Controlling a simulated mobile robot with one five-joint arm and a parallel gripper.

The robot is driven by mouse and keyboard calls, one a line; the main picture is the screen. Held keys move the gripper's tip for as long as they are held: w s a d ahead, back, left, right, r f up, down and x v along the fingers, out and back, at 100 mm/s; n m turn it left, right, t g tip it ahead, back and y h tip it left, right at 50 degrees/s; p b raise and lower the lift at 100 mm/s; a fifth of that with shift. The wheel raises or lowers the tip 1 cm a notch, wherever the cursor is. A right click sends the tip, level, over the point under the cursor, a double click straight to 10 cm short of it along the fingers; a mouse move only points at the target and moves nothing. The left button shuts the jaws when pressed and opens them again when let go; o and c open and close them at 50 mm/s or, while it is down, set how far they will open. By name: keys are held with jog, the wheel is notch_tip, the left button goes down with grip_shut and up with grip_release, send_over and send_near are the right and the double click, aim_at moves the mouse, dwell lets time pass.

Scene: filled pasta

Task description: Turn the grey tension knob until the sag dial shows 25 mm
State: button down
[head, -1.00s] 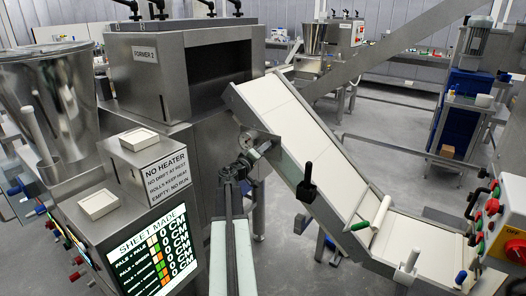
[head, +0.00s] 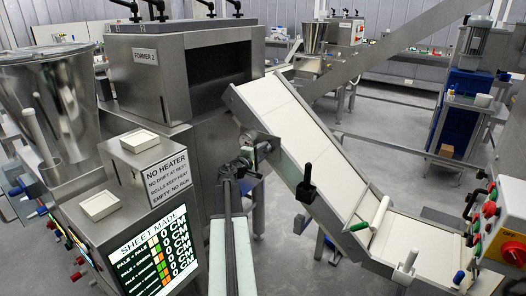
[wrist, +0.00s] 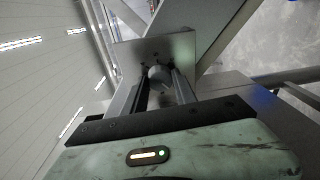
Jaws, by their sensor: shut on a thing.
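The grey tension knob (wrist: 159,75) is a short round cylinder in front of a square metal plate (wrist: 184,45) in the wrist view. My gripper (wrist: 161,82) has one finger on each side of the knob and is shut on it. In the head view my gripper (head: 247,157) is at the left side of the sloping white conveyor, beside the steel former.
The white conveyor (head: 292,122) slopes down to the right, close to my gripper, with a black handle (head: 306,184) on its near side. The steel former (head: 180,75) stands at the left. A control box (head: 507,235) with a red knob is at the right.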

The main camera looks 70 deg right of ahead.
jog(key=shift+n, duration=0.5)
jog(key=c, duration=1)
grip_release()
jog(key=shift+d, duration=0.1)
jog(key=v, duration=0.8)
jog(key=shift+p, duration=0.3)
